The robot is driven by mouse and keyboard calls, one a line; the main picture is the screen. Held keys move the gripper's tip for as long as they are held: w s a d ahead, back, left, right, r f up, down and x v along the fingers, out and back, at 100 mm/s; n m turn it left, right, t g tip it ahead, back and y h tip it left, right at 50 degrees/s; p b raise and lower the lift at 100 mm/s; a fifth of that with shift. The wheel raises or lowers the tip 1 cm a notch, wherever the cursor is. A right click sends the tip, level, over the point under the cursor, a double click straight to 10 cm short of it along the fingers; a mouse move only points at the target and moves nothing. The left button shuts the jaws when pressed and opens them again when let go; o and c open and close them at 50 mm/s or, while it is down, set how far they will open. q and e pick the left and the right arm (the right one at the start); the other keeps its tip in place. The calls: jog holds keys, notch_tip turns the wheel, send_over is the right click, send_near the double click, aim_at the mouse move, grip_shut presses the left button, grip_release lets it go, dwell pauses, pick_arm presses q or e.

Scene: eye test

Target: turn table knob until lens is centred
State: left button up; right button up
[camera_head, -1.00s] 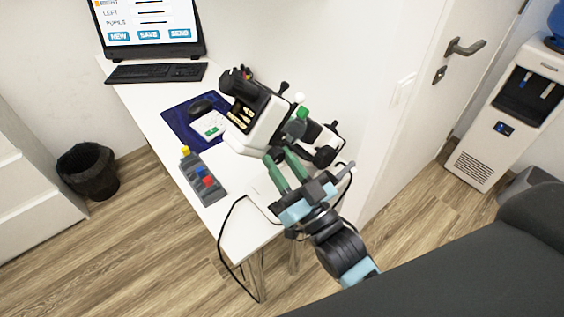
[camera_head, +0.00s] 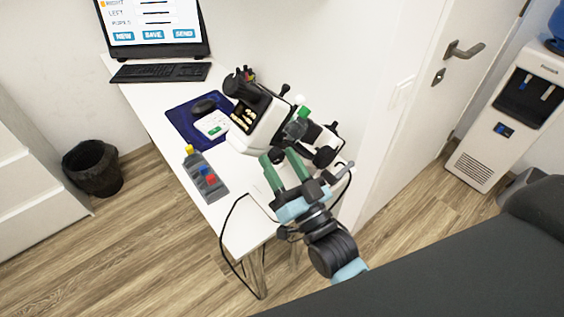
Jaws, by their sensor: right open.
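A black and white optical instrument (camera_head: 262,128) stands on the white table (camera_head: 165,127). Several small dark levers and knobs and a green part (camera_head: 303,112) show on its right side. I cannot tell which of these is the table knob, and no lens can be made out. My right gripper (camera_head: 278,156) has two green fingers, open and apart, pointing at the front right of the instrument. It partly hides the instrument's lower front. I cannot tell whether the fingers touch it. My left gripper is not in view.
A grey block with coloured pieces (camera_head: 205,178), a white device (camera_head: 213,125), a mouse (camera_head: 204,106), a keyboard (camera_head: 160,72) and a screen (camera_head: 152,22) are on the table. A black cable (camera_head: 224,235) hangs at its front. A dark padded surface (camera_head: 450,265) lies at lower right.

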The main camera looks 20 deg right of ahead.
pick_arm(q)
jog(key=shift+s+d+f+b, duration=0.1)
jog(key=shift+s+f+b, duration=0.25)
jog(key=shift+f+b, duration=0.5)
pick_arm(e)
jog(key=v, duration=0.7)
jog(key=shift+s, duration=0.35)
jog(key=shift+d+f, duration=0.1)
jog(key=shift+d, duration=0.05)
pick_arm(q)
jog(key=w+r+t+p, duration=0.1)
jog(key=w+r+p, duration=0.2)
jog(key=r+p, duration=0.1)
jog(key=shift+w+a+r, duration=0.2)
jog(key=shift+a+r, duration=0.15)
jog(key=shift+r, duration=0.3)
pick_arm(e)
jog(key=s+d+f+n+g+h, duration=0.1)
jog(key=s+d+f+g, duration=0.1)
jog(key=s+f+g, duration=0.4)
jog(key=s+d+f+n+g+h, duration=0.1)
jog(key=s+f+g, duration=0.6)
jog(key=s+f, duration=0.7)
notch_tip(320, 180, down, 6)
jog(key=shift+s+d+r+n+h, duration=0.2)
jog(key=shift+d+n+h, duration=0.1)
jog(key=shift+d+n, duration=0.65)
